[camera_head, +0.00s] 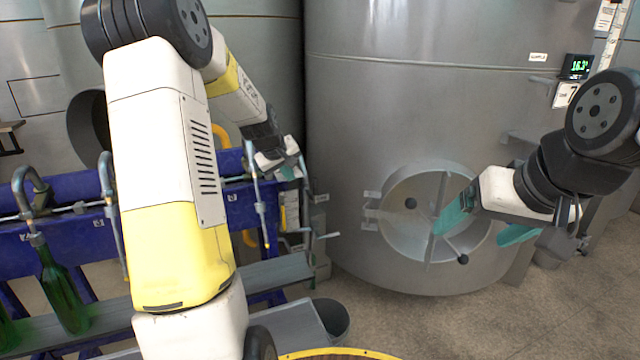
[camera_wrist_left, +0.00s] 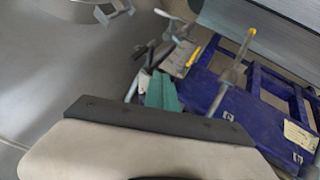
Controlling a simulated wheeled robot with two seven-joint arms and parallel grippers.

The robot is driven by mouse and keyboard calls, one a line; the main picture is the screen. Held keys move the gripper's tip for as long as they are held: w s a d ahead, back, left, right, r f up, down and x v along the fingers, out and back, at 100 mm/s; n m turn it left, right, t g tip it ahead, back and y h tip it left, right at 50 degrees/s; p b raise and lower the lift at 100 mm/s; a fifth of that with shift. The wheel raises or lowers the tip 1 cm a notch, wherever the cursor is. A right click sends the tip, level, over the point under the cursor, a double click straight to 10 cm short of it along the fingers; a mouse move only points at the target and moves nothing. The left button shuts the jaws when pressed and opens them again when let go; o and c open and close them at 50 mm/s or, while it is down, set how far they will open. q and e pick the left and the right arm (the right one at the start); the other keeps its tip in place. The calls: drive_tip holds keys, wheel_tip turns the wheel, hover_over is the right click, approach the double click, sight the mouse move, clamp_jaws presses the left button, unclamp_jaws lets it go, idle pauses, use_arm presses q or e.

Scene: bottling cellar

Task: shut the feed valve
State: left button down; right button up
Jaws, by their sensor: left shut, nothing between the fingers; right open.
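My left gripper (camera_head: 290,170) is shut and empty at the right end of the blue bottling rack, partly hidden by its own wrist. Its teal fingers (camera_wrist_left: 162,92) also show in the left wrist view. A thin lever (camera_head: 327,235) sticks out to the right below it, near the rack's end; it may be the feed valve's handle, but I cannot tell for sure. The left gripper looks apart from this lever. My right gripper (camera_head: 468,238) is open and empty in front of the steel tank's round door.
The steel tank (camera_head: 400,110) fills the right and has a round hatch (camera_head: 400,225). The blue rack (camera_head: 245,205) carries several spouts, one with a yellow tip (camera_head: 266,244). A green bottle (camera_head: 62,290) stands at lower left. Floor at the right is clear.

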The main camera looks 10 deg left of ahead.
use_arm(q)
drive_tip(key=shift+w+a+f, duration=0.1)
drive_tip(key=shift+w+f, duration=0.05)
drive_tip(key=shift+f, duration=0.1)
drive_tip(key=w+d+f, duration=0.3)
drive_tip(key=w+f, duration=0.4)
drive_tip(key=w, duration=0.1)
drive_tip(key=shift+w+d+f, duration=0.25)
drive_tip(key=shift+w+f, duration=0.15)
